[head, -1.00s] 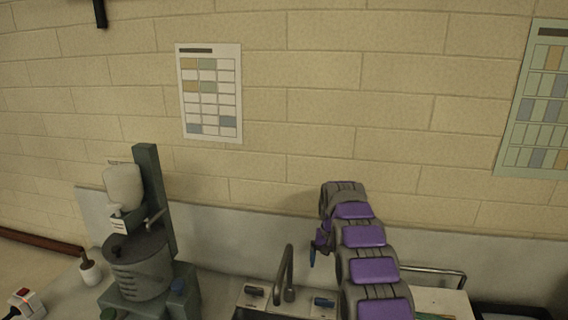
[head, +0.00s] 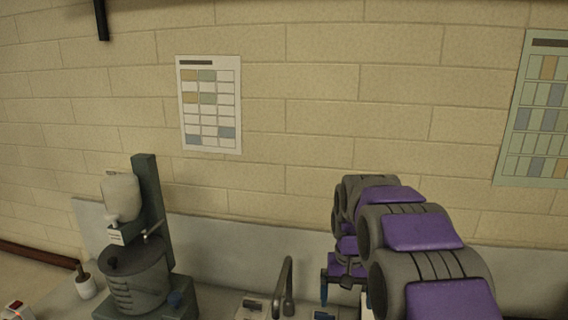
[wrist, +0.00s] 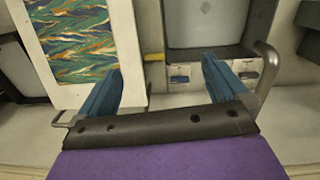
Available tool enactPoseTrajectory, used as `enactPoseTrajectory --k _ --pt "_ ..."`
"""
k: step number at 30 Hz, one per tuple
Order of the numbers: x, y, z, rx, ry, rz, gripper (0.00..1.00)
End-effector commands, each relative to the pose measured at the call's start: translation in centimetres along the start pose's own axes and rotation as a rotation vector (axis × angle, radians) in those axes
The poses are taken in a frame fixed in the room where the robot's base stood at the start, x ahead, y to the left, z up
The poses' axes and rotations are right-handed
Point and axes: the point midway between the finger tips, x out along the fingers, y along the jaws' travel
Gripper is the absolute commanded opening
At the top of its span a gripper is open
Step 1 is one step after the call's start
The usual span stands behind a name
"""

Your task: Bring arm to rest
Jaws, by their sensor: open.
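My arm, grey with purple pads, rises in the lower right of the head view and bends down at its far end. My gripper (wrist: 160,85) shows two blue fingers spread apart with nothing between them in the wrist view. In the head view only a small part of the gripper (head: 334,285) shows, hanging below the arm beside the faucet (head: 285,288); the arm hides the rest. In the wrist view a colourful marbled sheet on a white board (wrist: 142,60) lies beyond the left finger.
A grey basin (wrist: 207,22) lies beyond the right finger. A dark green stand with a bucket (head: 136,275) and a pale bottle (head: 121,197) stands left. A small white pot (head: 85,286) is beside it. Two charts (head: 209,104) (head: 541,110) hang on the brick wall.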

Motion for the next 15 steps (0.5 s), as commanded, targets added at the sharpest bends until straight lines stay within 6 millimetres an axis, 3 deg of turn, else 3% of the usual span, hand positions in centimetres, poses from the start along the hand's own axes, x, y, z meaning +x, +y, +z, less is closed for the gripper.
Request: enactPoseTrajectory --k 15 --pt "-0.3 1.4 12.9 -0.037 -0.033 -0.002 1.00"
